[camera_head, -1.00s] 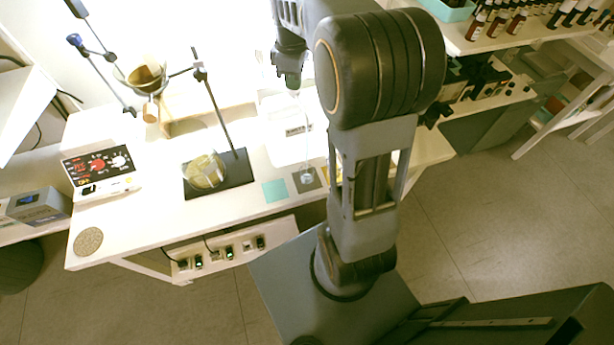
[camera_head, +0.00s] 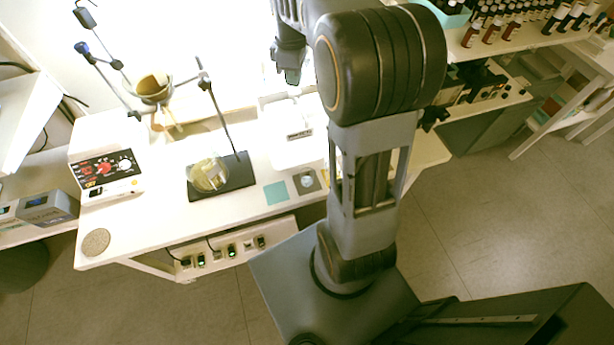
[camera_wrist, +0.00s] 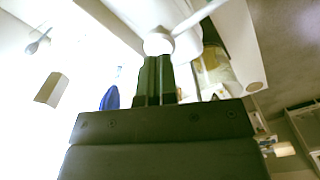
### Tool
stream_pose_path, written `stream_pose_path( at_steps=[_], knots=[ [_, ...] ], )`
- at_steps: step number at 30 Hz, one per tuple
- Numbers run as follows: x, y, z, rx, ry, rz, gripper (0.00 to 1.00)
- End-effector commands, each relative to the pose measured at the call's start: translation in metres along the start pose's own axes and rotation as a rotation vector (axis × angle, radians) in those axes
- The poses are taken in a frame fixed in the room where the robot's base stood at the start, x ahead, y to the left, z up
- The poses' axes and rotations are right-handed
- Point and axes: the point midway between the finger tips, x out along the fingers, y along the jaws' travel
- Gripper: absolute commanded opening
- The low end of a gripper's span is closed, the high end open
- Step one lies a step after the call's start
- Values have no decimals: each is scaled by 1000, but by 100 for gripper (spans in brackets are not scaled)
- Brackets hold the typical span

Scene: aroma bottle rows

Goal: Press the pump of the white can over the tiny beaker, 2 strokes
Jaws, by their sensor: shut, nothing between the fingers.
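My gripper (camera_head: 291,76) hangs over the back of the white bench. In the wrist view its two dark fingers (camera_wrist: 158,62) are shut together with nothing between them. Their tips meet, in the picture, a white round pump head (camera_wrist: 158,44) with a white spout (camera_wrist: 200,15) running to the upper right. I cannot tell whether they touch or press it. The white can's body is washed out in the glare in the head view. The tiny beaker (camera_head: 306,180) is a small clear vessel on a grey square mat near the bench's front edge, below my gripper in the picture.
A stand on a black base (camera_head: 238,175) holds a rod beside a dish of yellowish content (camera_head: 209,175). A teal square (camera_head: 276,193) lies beside the mat. Brown bottles (camera_head: 490,30) line a shelf upper right.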

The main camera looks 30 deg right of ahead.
Motion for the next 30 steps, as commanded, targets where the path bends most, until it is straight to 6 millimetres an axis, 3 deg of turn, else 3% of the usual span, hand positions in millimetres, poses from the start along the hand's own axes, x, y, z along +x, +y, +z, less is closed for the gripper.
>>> stream_pose_path(
  at_steps=[20, 30],
  knots=[
    [1, 0, 0, 0, 1, 1, 0],
    [10, 0, 0, 0, 0, 1, 0]
  ],
)
